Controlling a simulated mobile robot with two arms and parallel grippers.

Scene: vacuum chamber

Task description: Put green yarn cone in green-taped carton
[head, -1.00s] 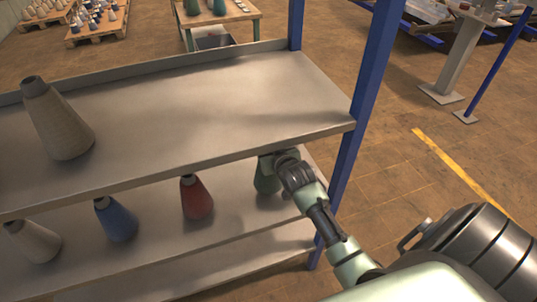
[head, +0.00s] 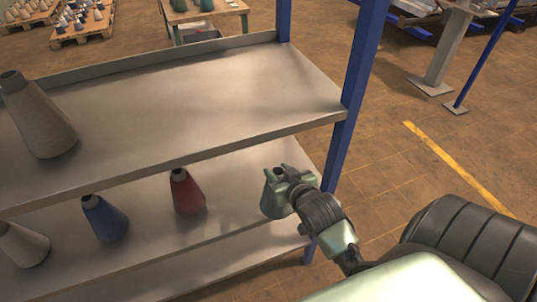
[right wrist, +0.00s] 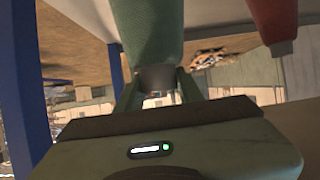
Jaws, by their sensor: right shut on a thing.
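The green yarn cone (head: 270,201) is at the right front of the middle shelf board, partly hidden by my right gripper (head: 279,172). The gripper is shut on the cone's narrow dark top. In the right wrist view the green cone (right wrist: 150,30) fills the upper middle, with its dark tip between the fingers (right wrist: 158,86). I cannot tell whether its base touches the board. No green-taped carton can be made out. My left gripper is not in view.
A red cone (head: 187,192), a blue cone (head: 105,219) and a whitish cone (head: 22,245) stand left on the same board. A grey-beige cone (head: 40,118) stands on the upper board (head: 200,105). A blue post (head: 352,110) rises at the shelf's right end.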

